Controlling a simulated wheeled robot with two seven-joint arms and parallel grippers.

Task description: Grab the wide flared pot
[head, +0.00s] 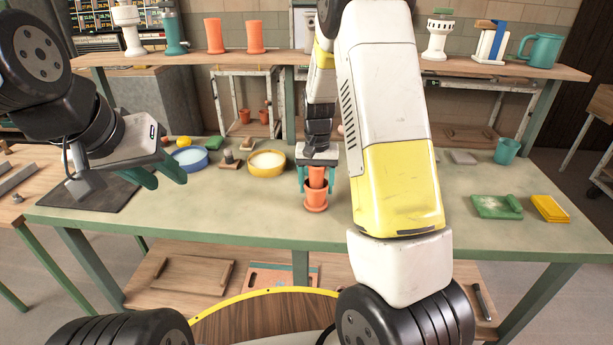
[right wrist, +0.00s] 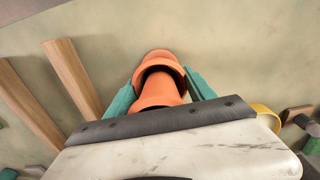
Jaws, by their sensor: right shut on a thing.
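An orange flared pot (head: 316,194) stands on the green table near the middle, with a wider orange foot or saucer under it. It also shows in the right wrist view (right wrist: 158,58). A narrower orange piece (head: 317,175) rises from its mouth and shows nearer the camera in the right wrist view (right wrist: 160,92). My right gripper (head: 318,186) points down, its teal fingers on either side of the flared pot's rim, shut on it. The fingertips partly hide its sides. My left gripper (head: 172,181) is open and empty over the table's left part.
A blue bowl (head: 190,157), a yellow bowl (head: 267,163) and a small sponge-like yellow thing (head: 184,141) lie left of the pot. A green tray (head: 496,207), yellow block (head: 550,208) and teal mug (head: 507,150) are at right. The back shelf (head: 350,66) carries several pots.

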